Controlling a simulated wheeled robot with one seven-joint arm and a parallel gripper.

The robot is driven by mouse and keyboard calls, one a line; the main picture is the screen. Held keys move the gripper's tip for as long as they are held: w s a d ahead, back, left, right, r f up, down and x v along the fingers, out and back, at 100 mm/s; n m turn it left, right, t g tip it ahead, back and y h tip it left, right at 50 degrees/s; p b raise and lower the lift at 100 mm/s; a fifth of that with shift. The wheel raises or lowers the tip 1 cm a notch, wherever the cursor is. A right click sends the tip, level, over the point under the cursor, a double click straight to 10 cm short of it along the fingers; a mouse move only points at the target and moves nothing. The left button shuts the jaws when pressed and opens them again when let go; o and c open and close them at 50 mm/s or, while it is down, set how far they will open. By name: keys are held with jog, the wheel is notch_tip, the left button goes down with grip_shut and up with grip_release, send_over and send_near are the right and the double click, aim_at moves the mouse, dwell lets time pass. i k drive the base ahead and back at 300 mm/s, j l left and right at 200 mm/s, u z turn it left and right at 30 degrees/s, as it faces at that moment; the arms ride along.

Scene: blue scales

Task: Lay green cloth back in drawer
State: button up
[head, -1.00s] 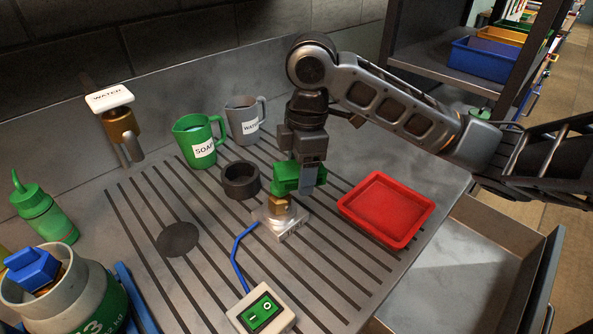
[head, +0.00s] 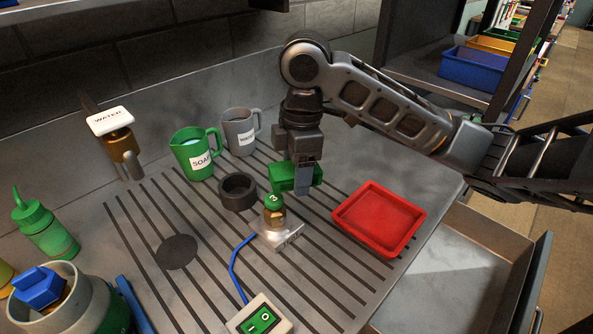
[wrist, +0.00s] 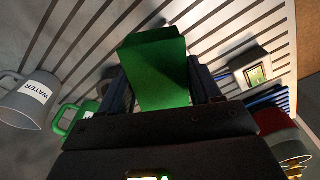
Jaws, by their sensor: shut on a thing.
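The green cloth (head: 284,178) looks like a stiff folded block. My gripper (head: 303,186) is shut on it and holds it above the slatted counter, behind and slightly right of the small scale. In the wrist view the cloth (wrist: 155,70) sits between the two dark fingers of my gripper (wrist: 162,88). The open metal drawer (head: 440,285) is at the lower right, below the counter edge. Its visible floor is bare; its left part is hidden by the counter.
A brass weight with a green top (head: 273,217) stands on the scale plate (head: 278,236). A red tray (head: 378,220) lies between my gripper and the drawer. A dark ring (head: 238,192), a green soap jug (head: 193,155) and a grey water jug (head: 240,133) stand left.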

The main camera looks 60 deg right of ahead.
aim_at(448, 299)
jog(key=k, duration=1.5)
